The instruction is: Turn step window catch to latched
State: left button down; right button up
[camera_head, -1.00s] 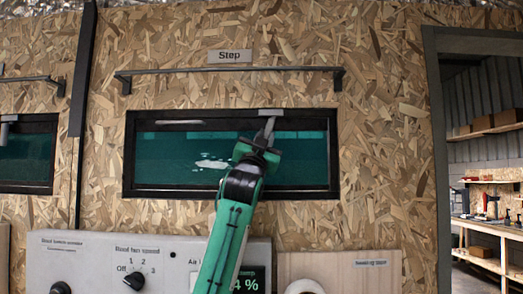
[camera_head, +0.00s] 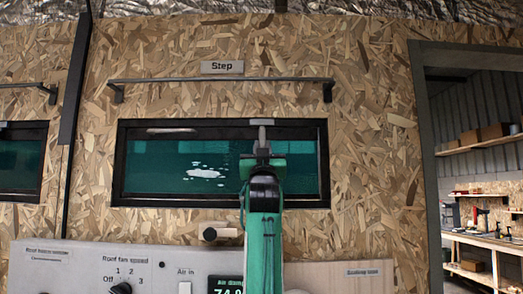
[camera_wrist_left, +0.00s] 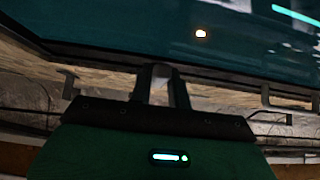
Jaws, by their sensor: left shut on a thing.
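The window (camera_head: 160,185) under the "Step" label has a black frame and teal glass. Its small grey catch (camera_head: 262,122) sits at the top of the frame, right of the middle. My left gripper (camera_head: 263,143) reaches up in front of the glass and is shut on the catch's lever, which points about straight down. My fingers hide most of the lever. In the left wrist view a pale grey piece (camera_wrist_left: 160,74) shows between the two dark fingers. My right gripper is in neither view.
A dark rail (camera_head: 220,80) runs above the window, under the Step sign (camera_head: 222,67). Below is a control panel (camera_head: 60,265) with knobs, and a short pale cylinder (camera_head: 222,233) sticks out above it. Another window (camera_head: 20,160) is at left; a doorway opens at right.

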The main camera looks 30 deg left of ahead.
pick_arm(q)
jog(key=shift+s+r, duration=0.1)
jog(key=shift+r, duration=0.05)
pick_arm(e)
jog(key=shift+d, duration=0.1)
pick_arm(q)
jog(key=c, duration=1.3)
grip_release()
jog(key=shift+d, duration=0.1)
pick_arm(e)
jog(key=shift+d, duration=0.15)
pick_arm(q)
jog(key=b+v, duration=0.5)
jog(key=v, duration=0.8)
jog(key=shift+s+d+f, duration=0.15)
jog(key=shift+f, duration=0.2)
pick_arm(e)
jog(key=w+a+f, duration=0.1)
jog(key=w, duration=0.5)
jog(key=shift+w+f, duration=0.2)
pick_arm(q)
jog(key=shift+f, duration=0.1)
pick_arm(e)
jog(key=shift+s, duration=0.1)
